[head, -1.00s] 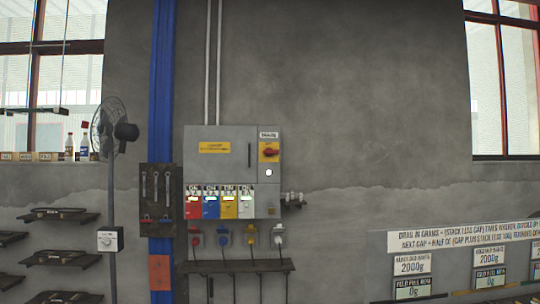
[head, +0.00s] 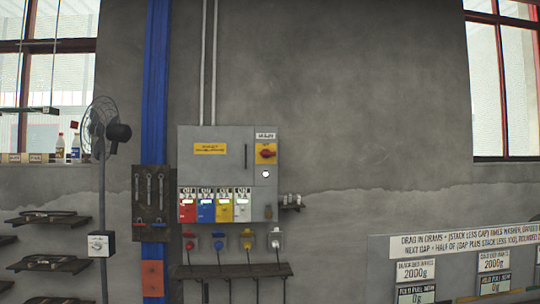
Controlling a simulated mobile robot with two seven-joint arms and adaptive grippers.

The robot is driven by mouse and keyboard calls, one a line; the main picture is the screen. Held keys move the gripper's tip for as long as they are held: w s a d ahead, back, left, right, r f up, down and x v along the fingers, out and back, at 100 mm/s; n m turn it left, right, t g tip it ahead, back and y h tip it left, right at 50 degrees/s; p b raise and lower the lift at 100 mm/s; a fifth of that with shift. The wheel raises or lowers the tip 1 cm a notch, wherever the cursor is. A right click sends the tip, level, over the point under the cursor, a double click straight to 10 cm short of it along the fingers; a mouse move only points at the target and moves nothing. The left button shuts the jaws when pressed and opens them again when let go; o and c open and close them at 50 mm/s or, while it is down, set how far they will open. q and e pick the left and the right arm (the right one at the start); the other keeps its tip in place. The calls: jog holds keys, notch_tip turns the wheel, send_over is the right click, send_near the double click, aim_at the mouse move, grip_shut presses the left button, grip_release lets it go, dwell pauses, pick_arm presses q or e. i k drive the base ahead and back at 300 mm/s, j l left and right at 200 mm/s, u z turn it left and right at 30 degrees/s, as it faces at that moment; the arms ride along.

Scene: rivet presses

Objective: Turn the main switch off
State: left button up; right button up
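The main switch (head: 266,154) is a red rotary knob on a yellow plate, at the upper right of a grey electrical cabinet (head: 218,163) on the wall. A label reading "MAIN" (head: 265,136) sits above it. The knob looks roughly horizontal, slightly tilted. A small white round lamp (head: 266,174) shows below it. Neither of my grippers is in the head view.
Red, blue, yellow and white breakers (head: 206,211) line the cabinet's lower front, with plugs and cords above a narrow shelf (head: 230,271). A fan (head: 103,130) and tool board (head: 152,203) stand left. A sign panel (head: 450,244) is lower right. The wall between is bare.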

aim_at(266, 153)
jog(key=i, duration=1.45)
jog(key=i+z, duration=0.1)
jog(key=i, duration=0.65)
jog(key=i+j+z, duration=0.1)
jog(key=i, duration=0.6)
